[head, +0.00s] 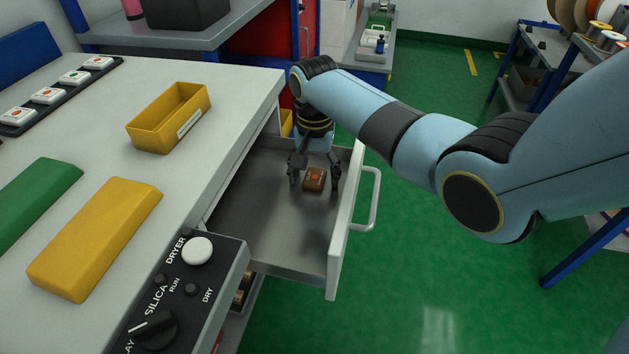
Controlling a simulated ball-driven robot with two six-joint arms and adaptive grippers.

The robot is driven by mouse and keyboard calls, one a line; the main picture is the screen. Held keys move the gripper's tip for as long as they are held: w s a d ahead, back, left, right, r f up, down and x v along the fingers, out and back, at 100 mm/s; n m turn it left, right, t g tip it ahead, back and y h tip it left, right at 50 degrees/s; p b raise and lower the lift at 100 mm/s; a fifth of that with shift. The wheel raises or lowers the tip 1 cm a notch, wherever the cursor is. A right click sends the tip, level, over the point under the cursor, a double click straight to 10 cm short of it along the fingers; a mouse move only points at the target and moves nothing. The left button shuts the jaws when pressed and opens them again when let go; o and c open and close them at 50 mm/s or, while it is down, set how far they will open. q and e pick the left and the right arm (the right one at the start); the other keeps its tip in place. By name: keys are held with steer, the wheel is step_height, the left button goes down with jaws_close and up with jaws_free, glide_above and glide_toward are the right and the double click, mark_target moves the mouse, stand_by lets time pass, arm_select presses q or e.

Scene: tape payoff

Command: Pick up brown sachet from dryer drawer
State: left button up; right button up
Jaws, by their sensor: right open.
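The brown sachet (314,179) lies on the floor of the open dryer drawer (272,225), toward its far end. My right gripper (314,183) points down into the drawer. Its two fingers are apart, one on the left and one on the right of the sachet. I cannot tell whether either finger touches it. The drawer is pulled out to the right, with its handle (374,200) on the outer front. My left gripper is not in view.
A yellow open bin (168,128), a yellow block (95,238) and a green block (38,203) are on the worktop. A dryer control panel (180,290) with knobs stands at the near corner. The drawer walls surround the gripper.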

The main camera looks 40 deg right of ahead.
steer(key=c, duration=1.2)
steer(key=shift+r, duration=0.1)
